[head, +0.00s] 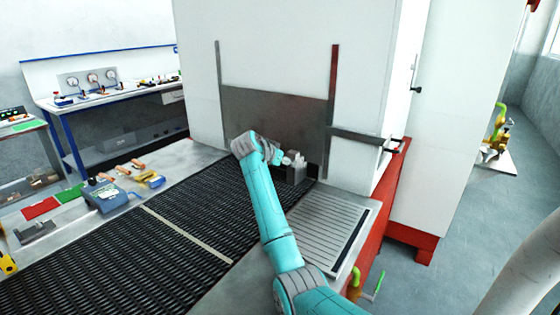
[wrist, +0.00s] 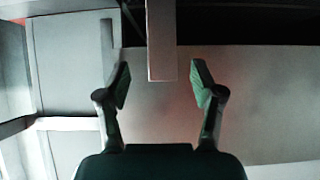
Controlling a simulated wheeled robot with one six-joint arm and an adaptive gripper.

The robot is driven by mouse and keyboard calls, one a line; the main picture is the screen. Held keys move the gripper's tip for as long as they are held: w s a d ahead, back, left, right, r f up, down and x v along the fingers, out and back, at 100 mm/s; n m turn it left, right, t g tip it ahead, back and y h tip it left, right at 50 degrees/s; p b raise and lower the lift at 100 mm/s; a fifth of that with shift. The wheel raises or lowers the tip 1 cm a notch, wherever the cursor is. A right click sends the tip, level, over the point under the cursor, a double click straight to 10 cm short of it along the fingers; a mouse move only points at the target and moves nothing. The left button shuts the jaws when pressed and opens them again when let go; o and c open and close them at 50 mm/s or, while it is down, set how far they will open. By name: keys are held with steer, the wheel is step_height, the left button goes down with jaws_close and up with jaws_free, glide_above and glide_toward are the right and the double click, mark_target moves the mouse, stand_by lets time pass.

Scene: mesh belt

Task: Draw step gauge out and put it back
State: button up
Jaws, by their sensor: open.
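A small grey stepped block, which looks like the step gauge (head: 297,174), stands at the mouth of the white furnace cabinet, by the right edge of the mesh belt (head: 180,212). My gripper (head: 287,160) is beside its upper part; my wrist partly covers the view. In the wrist view my gripper (wrist: 161,84) is open. A plain light grey bar (wrist: 162,45), likely the gauge, reaches in from the top edge and ends between the fingertips. Gaps show on both sides, so neither finger touches it. The bar's other end is out of frame.
A grey door plate (head: 275,120) hangs over the cabinet mouth, with a bar handle (head: 355,138) to its right. A ribbed grey plate (head: 322,232) lies right of the belt. A blue-grey instrument (head: 106,197) and small tools stand to the left.

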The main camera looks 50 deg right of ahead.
steer(key=shift+x, duration=4.5)
steer(key=c, duration=1.1)
steer(key=shift+a, duration=0.15)
steer(key=shift+c, duration=0.2)
